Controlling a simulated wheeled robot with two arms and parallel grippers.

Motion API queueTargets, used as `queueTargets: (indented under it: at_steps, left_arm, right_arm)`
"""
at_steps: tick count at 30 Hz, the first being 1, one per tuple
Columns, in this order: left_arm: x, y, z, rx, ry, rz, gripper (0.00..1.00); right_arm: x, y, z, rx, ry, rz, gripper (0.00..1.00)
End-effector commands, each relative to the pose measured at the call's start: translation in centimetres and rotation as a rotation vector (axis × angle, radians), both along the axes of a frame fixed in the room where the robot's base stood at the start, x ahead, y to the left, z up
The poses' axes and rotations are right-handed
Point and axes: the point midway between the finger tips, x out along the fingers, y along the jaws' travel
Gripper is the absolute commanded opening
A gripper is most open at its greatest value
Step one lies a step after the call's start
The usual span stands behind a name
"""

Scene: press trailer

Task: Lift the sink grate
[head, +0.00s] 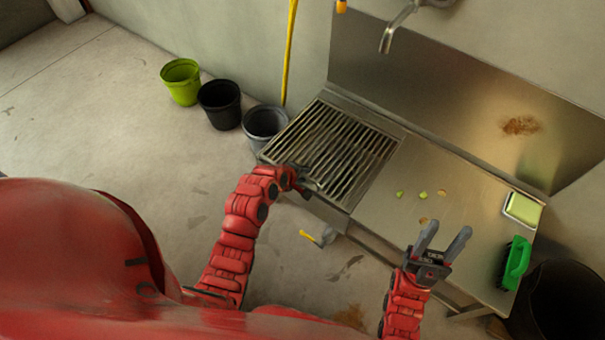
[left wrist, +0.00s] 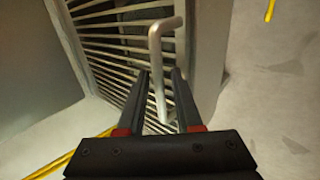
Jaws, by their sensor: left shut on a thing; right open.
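The sink grate (head: 335,140), a set of dark parallel metal bars, lies over the left part of the steel sink unit (head: 440,190). In the left wrist view its bars (left wrist: 120,38) fill the upper left, with a pale bent rod handle (left wrist: 156,45) in front. My left gripper (head: 308,180) is at the grate's near edge. In the left wrist view its fingers (left wrist: 158,78) are on either side of the handle, shut on it. My right gripper (head: 447,228) is open and empty near the front edge of the sink unit.
A yellow-green sponge (head: 523,209) and a green brush (head: 515,262) are at the right end of the counter. Small scraps (head: 423,194) lie mid-counter. Several buckets (head: 220,103) stand left of the sink. A tap (head: 395,30) hangs above.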

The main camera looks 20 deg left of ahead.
Motion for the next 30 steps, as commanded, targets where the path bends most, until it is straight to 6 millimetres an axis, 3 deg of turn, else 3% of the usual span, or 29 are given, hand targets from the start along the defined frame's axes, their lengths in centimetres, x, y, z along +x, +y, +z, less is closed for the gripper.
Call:
queueTargets:
  at_steps: [1,5,21,26,30]
  left_arm:
    - [0.0,0.0,0.0,0.0,-0.001,0.0,0.23]
    - [0.0,0.0,0.0,0.0,-0.001,0.001,0.0]
    - [0.1,0.1,0.3,0.001,-0.006,0.001,0.0]
    - [1.9,0.6,2.8,0.009,-0.099,0.015,0.0]
    - [4.3,2.1,5.3,0.12,-0.342,0.013,0.0]
  right_arm:
    - [0.0,0.0,0.0,0.0,0.0,0.0,0.5]
    - [0.0,0.0,0.0,0.0,0.0,0.0,0.5]
    - [0.0,0.0,0.1,0.0,0.0,0.0,0.5]
    - [0.0,0.0,0.6,0.0,0.0,0.0,0.5]
    - [0.0,0.0,0.4,0.0,0.0,0.0,0.5]
